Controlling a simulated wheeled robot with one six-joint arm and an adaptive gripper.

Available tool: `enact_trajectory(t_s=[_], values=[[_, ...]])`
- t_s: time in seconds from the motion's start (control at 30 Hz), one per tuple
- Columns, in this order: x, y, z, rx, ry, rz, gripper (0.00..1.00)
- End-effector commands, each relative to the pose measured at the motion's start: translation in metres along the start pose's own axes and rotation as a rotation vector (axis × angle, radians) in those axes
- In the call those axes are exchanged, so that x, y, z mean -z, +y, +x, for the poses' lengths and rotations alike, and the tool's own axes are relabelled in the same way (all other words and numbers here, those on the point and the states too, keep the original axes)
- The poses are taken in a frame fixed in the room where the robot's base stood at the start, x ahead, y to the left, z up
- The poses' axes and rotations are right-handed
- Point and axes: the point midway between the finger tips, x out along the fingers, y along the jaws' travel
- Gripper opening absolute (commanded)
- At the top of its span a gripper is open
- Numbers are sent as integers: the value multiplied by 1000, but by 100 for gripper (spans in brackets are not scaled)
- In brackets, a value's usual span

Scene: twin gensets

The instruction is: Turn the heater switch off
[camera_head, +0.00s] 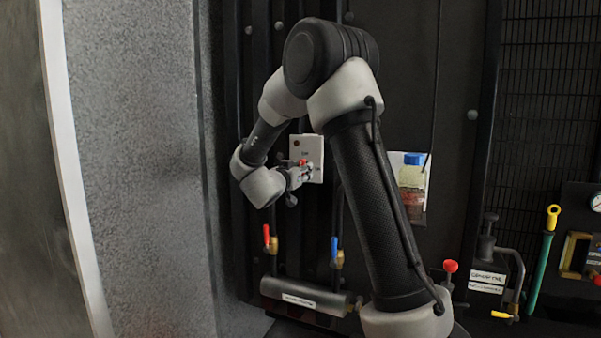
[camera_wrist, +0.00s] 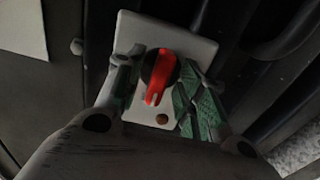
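The heater switch is a red rotary knob (camera_wrist: 158,76) on a black round base, mounted on a white plate (camera_wrist: 190,42). In the wrist view its red handle points down and slightly left, towards a small brown lamp (camera_wrist: 162,118) on the plate. In the head view the plate (camera_head: 314,146) is on the dark wall, with the red knob (camera_head: 302,162) partly hidden by my gripper (camera_head: 307,173). In the wrist view my gripper (camera_wrist: 160,76) is open, one green-padded finger on each side of the knob. Whether either finger touches it, I cannot tell.
Below the switch are a red-handled valve (camera_head: 267,236) and a blue-handled valve (camera_head: 335,250) above a dark cylinder (camera_head: 300,297). A blue-capped bottle (camera_head: 412,182) is to the right. A grey wall (camera_head: 140,170) stands close on the left.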

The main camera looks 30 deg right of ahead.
Motion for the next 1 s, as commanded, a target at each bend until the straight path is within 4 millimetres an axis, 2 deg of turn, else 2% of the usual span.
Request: enact_trajectory(t_s=[0.17, 0.4, 0.6, 0.77, 1.0], values=[[1, -1, -20, 2, 0, 1, 38], [0, -1, -74, 5, -1, 0, 38], [0, -1, -108, 4, 0, 0, 38], [-1, 0, -119, 1, -1, -1, 38], [-1, 0, -120, 0, -1, -1, 38]])
